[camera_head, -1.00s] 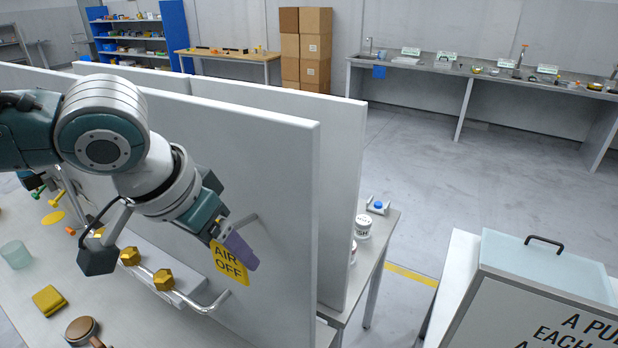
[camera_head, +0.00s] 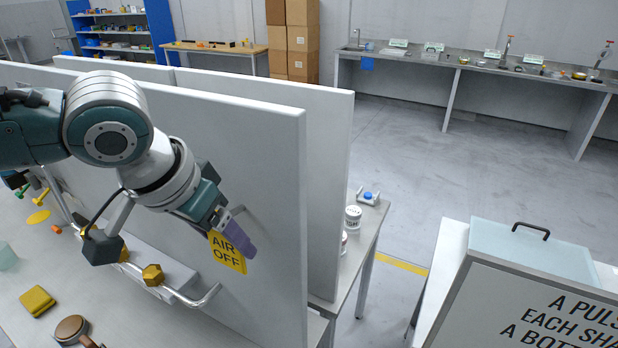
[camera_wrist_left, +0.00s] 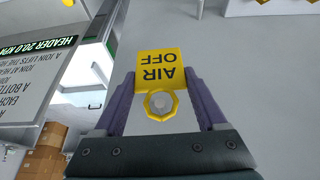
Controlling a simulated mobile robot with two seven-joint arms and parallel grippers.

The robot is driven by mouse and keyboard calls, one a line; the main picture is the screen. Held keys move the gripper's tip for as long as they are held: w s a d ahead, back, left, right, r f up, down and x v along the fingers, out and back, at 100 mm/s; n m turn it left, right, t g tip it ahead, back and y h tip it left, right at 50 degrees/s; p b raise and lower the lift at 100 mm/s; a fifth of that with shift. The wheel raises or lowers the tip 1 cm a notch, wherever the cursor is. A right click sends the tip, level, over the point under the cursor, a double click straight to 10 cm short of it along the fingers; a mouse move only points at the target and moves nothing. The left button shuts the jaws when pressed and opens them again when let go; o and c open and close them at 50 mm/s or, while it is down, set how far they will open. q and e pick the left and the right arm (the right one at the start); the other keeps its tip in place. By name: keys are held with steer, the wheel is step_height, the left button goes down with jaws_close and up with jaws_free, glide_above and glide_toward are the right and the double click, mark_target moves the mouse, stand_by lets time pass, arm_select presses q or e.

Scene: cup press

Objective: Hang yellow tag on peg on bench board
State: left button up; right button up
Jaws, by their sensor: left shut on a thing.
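My left gripper (camera_head: 232,238) is shut on the yellow tag (camera_head: 227,254), which reads "AIR OFF". It holds the tag close to the face of the grey bench board (camera_head: 268,160). A short grey peg (camera_head: 238,210) sticks out of the board just behind and above the fingers. In the left wrist view the tag (camera_wrist_left: 160,66) and its ring-shaped eyelet (camera_wrist_left: 149,104) sit between the purple fingers. A pale round shape shows inside the eyelet; I cannot tell whether it is the peg end. My right gripper is not in view.
A bent metal rail with yellow knobs (camera_head: 153,275) runs low along the board, below the tag. A yellow block (camera_head: 37,301) and a brown round-topped tool (camera_head: 71,328) lie on the bench. A second panel (camera_head: 333,200) stands behind the board.

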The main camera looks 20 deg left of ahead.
arm_select(q)
steer(key=o, duration=1.2)
steer(key=shift+o, duration=0.2)
steer(key=b+v, duration=0.1)
steer(key=v, duration=0.9)
steer(key=s+d+f+m+h, duration=0.25)
steer(key=s+d+f, duration=0.3)
steer(key=d, duration=0.35)
steer(key=s+a+f+n+g+y, duration=0.1)
steer(key=s+a+f+n+y, duration=0.15)
steer(key=s, duration=0.75)
step_height(320, 180, up, 16)
steer(key=m+p, duration=0.1)
steer(key=p, duration=1.5)
steer(key=shift+s+f, duration=0.2)
steer(key=shift+f, duration=0.05)
steer(key=shift+f, duration=0.1)
